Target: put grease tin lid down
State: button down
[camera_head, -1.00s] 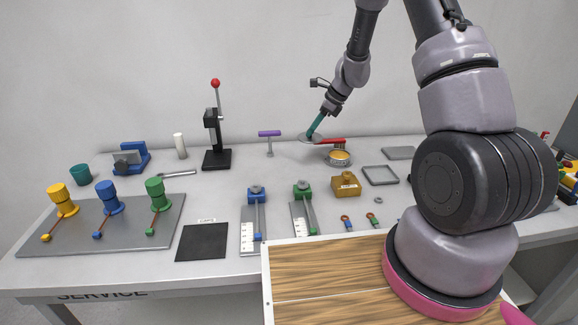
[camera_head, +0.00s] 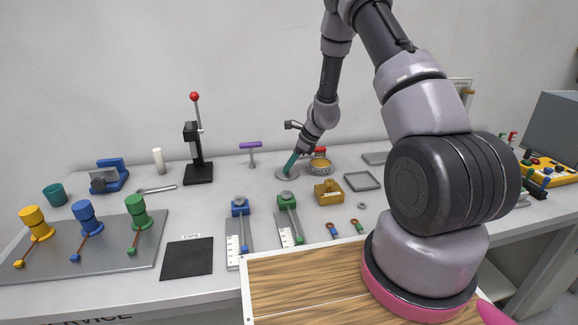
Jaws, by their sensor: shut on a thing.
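The grease tin lid (camera_head: 283,175) is a thin grey disc at the back middle of the bench, just left of the grease tin. It lies about flat, on or just above the bench top; I cannot tell if it touches. My gripper (camera_head: 290,166), with teal fingers, comes down from the upper right, tilted, and is shut on the lid from above. The fingers hide part of the lid and its grip point. The open grease tin (camera_head: 320,167) shows a yellow-orange inside, with a red-handled tool behind it.
A purple-handled T tool (camera_head: 251,150) stands to the left of the lid, and a black press with a red knob (camera_head: 198,165) is further left. A brass-coloured block (camera_head: 328,192) and an empty grey tray (camera_head: 362,181) are in front and right. Bare bench lies left of the lid.

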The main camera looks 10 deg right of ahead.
jog(key=shift+f, duration=0.1)
jog(key=c, duration=0.7)
grip_release()
